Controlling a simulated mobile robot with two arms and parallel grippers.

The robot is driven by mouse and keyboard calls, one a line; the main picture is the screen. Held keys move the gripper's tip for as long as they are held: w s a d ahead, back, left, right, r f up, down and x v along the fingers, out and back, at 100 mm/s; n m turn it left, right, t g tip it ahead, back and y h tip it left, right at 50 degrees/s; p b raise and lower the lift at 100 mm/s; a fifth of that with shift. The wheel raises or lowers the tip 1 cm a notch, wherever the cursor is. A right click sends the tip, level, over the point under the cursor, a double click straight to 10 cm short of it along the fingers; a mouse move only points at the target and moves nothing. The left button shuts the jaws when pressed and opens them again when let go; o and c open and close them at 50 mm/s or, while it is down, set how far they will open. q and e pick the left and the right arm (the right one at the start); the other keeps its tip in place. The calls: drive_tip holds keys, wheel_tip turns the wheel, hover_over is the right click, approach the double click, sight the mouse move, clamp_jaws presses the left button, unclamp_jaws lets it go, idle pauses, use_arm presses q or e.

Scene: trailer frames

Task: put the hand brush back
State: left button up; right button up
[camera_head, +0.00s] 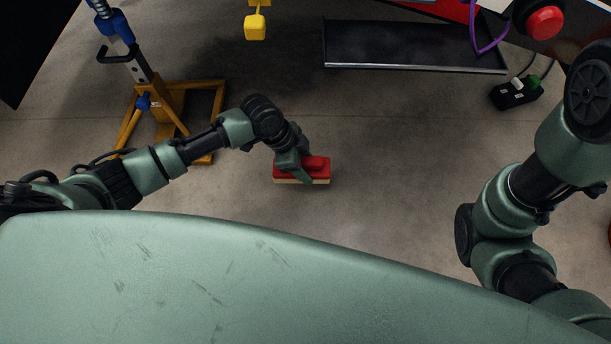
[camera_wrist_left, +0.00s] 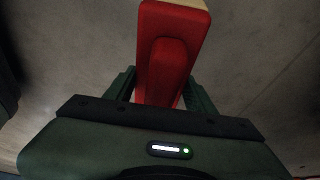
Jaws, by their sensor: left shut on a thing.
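The hand brush (camera_head: 318,163) has a red body and handle with a pale bristle strip along its lower edge in the head view. My left gripper (camera_head: 300,168) is shut on the brush, near the middle of the picture. In the left wrist view the red brush (camera_wrist_left: 172,50) sits between the two green fingers of my left gripper (camera_wrist_left: 165,92), with a pale edge showing at its top end. I cannot tell how high the brush is above the floor. My right arm shows at the right, but its gripper is out of view.
A yellow stand with a blue and grey post (camera_head: 160,105) is at the upper left. A yellow hanging block (camera_head: 255,27) is at the top. A dark flat tray (camera_head: 410,48) lies at the upper right, beside a black socket box (camera_head: 516,94). The concrete floor around the brush is clear.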

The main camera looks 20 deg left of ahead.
use_arm(q)
wheel_tip(320, 180, down, 5)
drive_tip(key=b, duration=0.3)
drive_tip(key=shift+r, duration=0.1)
drive_tip(key=o, duration=1.3)
drive_tip(key=shift+f, duration=0.2)
drive_tip(key=shift+r, duration=0.15)
